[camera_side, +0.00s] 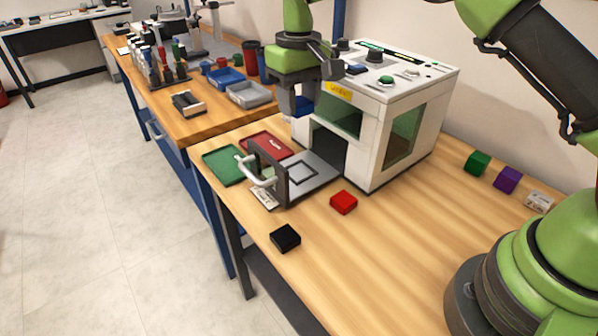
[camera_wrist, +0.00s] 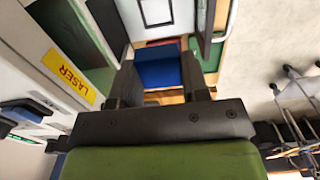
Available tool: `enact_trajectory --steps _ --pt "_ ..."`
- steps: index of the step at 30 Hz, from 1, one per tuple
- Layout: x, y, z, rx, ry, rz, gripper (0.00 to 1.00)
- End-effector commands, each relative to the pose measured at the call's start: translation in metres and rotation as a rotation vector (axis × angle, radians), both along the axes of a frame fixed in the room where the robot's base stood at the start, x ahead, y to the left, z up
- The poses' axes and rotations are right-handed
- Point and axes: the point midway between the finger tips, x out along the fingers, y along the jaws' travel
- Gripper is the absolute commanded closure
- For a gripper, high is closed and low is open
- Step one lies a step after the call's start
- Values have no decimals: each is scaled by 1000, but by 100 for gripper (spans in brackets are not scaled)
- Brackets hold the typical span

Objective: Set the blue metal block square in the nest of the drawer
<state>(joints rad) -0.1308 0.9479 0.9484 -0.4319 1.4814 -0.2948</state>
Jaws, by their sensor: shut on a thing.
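The blue metal block (camera_side: 303,106) is between the jaws of my gripper (camera_side: 301,101), which is shut on it. In the side view the block is partly hidden by a finger. It hangs in the air in front of the laser marker, above and behind the open drawer (camera_side: 316,182). The wrist view shows the block (camera_wrist: 158,70) between both dark fingers of my gripper (camera_wrist: 158,78). The drawer's nest (camera_side: 302,172) is a dark square outline on the grey drawer plate, and it looks empty. The drawer's front panel carries a pale handle (camera_side: 262,180).
The white laser marker (camera_side: 365,150) stands right behind the drawer. A red block (camera_side: 343,202) and a black block (camera_side: 285,238) lie near the drawer. Green (camera_side: 222,166) and red (camera_side: 266,144) trays lie to its left. Green (camera_side: 477,162) and purple (camera_side: 508,179) blocks are at right.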

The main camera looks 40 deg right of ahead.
Motion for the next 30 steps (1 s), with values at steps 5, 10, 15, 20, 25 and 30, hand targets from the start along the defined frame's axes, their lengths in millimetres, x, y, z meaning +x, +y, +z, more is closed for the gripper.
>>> enact_trajectory --steps 5,10,15,20,25,30 --pt "12 -10 -1 4 -3 1 83" --pt "11 -9 -30 3 2 3 83" --pt "11 -9 -55 2 1 3 83" --pt "10 -9 -87 3 2 3 83" --pt "11 -9 -111 3 -1 2 83" --pt "10 -9 -132 4 0 3 83"
